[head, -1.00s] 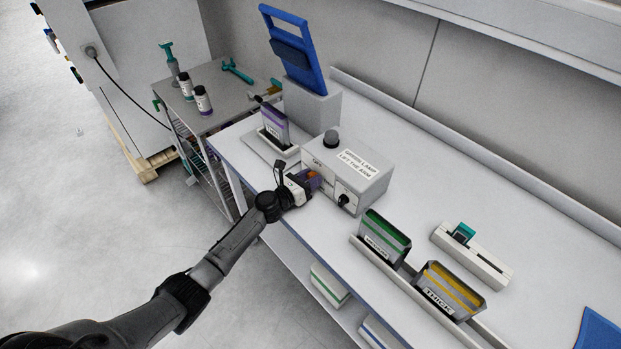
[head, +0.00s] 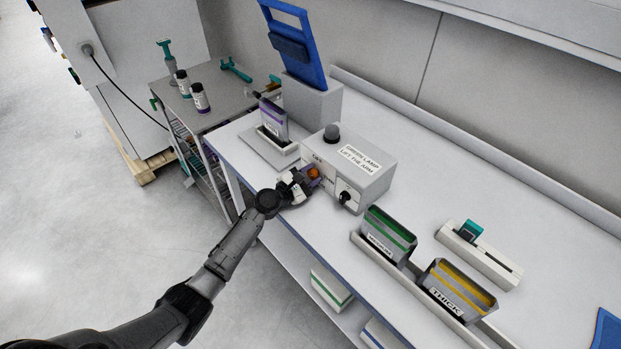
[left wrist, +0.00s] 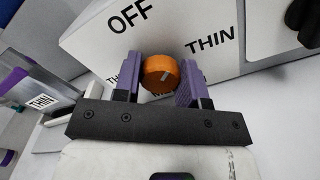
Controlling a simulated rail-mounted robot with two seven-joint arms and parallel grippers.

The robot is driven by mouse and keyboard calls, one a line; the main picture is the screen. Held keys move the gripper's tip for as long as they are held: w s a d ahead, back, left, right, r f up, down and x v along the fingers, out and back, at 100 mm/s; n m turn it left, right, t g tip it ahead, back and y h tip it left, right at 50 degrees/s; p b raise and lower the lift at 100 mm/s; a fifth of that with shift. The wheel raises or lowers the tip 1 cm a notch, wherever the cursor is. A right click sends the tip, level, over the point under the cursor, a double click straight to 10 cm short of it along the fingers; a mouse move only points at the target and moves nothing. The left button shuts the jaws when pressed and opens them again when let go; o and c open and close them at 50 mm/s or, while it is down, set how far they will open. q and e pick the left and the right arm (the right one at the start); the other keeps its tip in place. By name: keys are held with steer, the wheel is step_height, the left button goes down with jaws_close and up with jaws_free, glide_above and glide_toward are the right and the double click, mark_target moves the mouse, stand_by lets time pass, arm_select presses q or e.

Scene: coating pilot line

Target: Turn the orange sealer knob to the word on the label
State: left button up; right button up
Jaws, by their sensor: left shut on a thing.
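The orange sealer knob (head: 313,173) is on the front of the grey-white sealer box (head: 372,178). In the left wrist view the knob (left wrist: 160,74) sits between the purple fingers of my left gripper (left wrist: 159,80), which is shut on it. A third word at the lower left is mostly hidden by a finger. A pouch with a purple band (head: 273,119) stands in a holder beside the box; its label (left wrist: 41,102) reads THIN. My right gripper is not in view.
A black switch (head: 345,197) is right of the knob. A blue lever arm (head: 293,45) stands raised behind the box. Green-banded (head: 389,234) and yellow-banded THICK (head: 458,290) pouches stand in a rack at the front right.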

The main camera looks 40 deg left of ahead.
arm_select(q)
steer(key=m+b, duration=0.2)
steer(key=m, duration=0.2)
steer(key=shift+f, duration=0.15)
steer(key=m+b, duration=0.1)
steer(key=m, duration=0.1)
steer(key=shift+m, duration=0.4)
steer(key=shift+m+b, duration=0.3)
steer(key=o, duration=0.9)
steer(key=shift+s, duration=0.1)
steer(key=shift+s, duration=0.15)
steer(key=s, duration=0.4)
steer(key=s+a, duration=0.1)
steer(key=s, duration=0.3)
steer(key=s+a+p, duration=0.1)
steer(key=s, duration=0.4)
steer(key=shift+s, duration=0.1)
